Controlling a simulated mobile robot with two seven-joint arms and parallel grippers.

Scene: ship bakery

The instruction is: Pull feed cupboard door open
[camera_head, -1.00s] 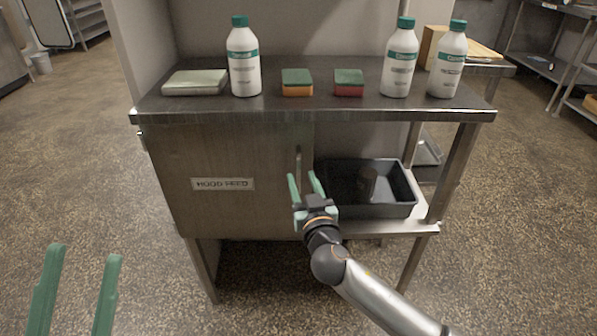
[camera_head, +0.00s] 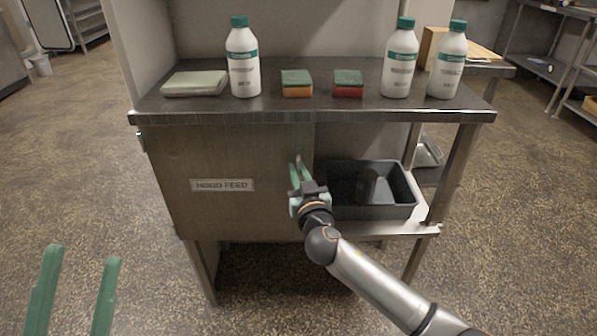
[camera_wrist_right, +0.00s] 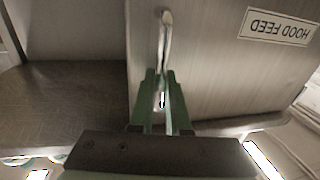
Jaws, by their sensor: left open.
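The feed cupboard door (camera_head: 220,150) is a brown-grey panel under the counter, labelled "HOOD FEED", and looks closed. Its upright metal handle (camera_wrist_right: 166,35) is near the door's right edge in the head view. My right gripper (camera_head: 297,167) is at the handle; in the right wrist view its green fingers (camera_wrist_right: 161,78) lie close on both sides of the handle's lower part and appear shut on it. The fingers partly hide the handle in the head view. My left gripper (camera_head: 80,255) is open and empty at the lower left, well away from the door.
The metal counter (camera_head: 300,118) above holds several white bottles, two sponges (camera_head: 297,83) and a folded cloth (camera_head: 194,83). A dark tray (camera_head: 400,207) sits on the open shelf right of the door. Floor in front and to the left is clear.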

